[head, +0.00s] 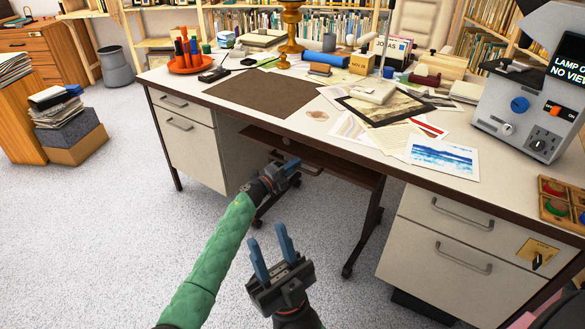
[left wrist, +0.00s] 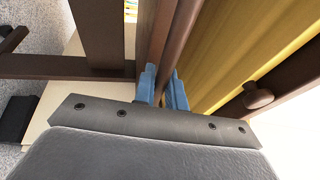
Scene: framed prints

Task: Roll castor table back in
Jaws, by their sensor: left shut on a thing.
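The castor table (head: 352,177) is a low dark brown table on wheels in the knee space of the desk, its front edge showing below the desktop. A castor (head: 347,270) shows at the foot of its right leg. My left gripper (head: 291,168) is at the front of the castor table, near a bar-like handle (head: 311,170). In the left wrist view its blue fingers (left wrist: 164,90) are shut on a brown bar (left wrist: 168,45) that looks like part of that table. My right gripper (head: 267,238) is open and empty, in front of the desk, apart from the table.
The desk (head: 190,80) has a left drawer unit (head: 188,148) and a right drawer unit (head: 447,253) on either side of the castor table. Prints, books and a grey machine (head: 533,100) stand on top. Speckled carpet (head: 110,220) is clear at left.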

